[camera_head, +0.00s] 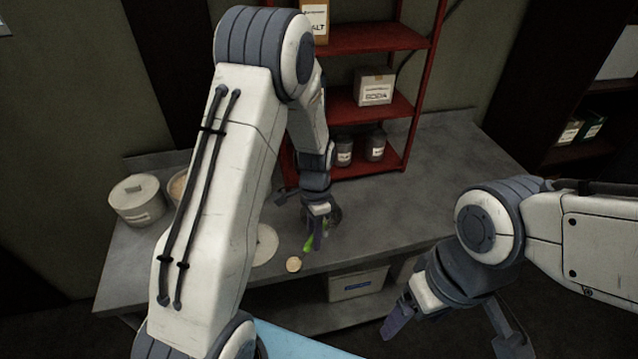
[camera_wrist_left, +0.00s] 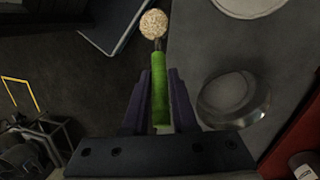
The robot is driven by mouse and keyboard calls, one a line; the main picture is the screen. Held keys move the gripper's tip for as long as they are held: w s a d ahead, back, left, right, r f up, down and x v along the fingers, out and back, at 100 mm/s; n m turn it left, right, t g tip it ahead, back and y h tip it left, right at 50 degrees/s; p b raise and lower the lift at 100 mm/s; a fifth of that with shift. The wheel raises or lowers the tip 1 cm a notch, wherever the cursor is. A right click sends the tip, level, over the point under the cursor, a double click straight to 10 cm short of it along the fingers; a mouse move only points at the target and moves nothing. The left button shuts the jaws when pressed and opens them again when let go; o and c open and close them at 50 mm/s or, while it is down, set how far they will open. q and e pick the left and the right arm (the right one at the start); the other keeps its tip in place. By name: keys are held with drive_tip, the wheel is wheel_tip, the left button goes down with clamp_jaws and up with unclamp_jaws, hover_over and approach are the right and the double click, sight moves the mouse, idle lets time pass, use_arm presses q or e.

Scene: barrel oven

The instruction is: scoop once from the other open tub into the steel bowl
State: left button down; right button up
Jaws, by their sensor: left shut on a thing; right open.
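My left gripper (camera_head: 317,222) is shut on the green handle (camera_wrist_left: 160,92) of a scoop. The scoop's round head (camera_wrist_left: 153,23) is heaped with pale grainy stuff; in the head view it is the small tan disc (camera_head: 293,264) near the bench's front edge. The steel bowl (camera_wrist_left: 233,98) stands on the bench, right of the gripper in the wrist view; in the head view it is mostly hidden behind the gripper. An open tub (camera_head: 177,187) with pale contents is partly hidden by my left arm. My right gripper (camera_head: 455,330) is open and empty.
A flat pale round thing (camera_head: 266,244) lies beside my left arm. A red shelf (camera_head: 370,105) with boxes and jars stands behind. The grey bench (camera_head: 430,205) is clear on the right.

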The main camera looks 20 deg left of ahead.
use_arm(q)
drive_tip(key=w+r+m+y, duration=0.1)
drive_tip(key=m, duration=0.2)
drive_tip(key=r+m+y, duration=0.1)
drive_tip(key=r+m, duration=0.1)
drive_tip(key=m, duration=0.2)
drive_tip(key=w+r+m+p, duration=0.1)
drive_tip(key=r+m, duration=0.1)
drive_tip(key=m, duration=0.2)
drive_tip(key=shift+w+d+t+y, duration=0.3)
drive_tip(key=shift+y, duration=0.1)
drive_tip(key=w+r+m+t+p, duration=0.1)
drive_tip(key=w+r+m+t, duration=0.3)
drive_tip(key=m, duration=0.8)
drive_tip(key=s+a+f+n+t+h+b, duration=0.2)
drive_tip(key=a+f+t+h, duration=0.3)
drive_tip(key=h, duration=0.7)
wheel_tip(320, 180, down, 4)
drive_tip(key=s+t+b, duration=0.1)
drive_tip(key=t, duration=0.1)
drive_tip(key=shift+a+t, duration=0.2)
drive_tip(key=shift+t, duration=0.1)
drive_tip(key=shift+s+r, duration=0.1)
drive_tip(key=shift+r, duration=0.05)
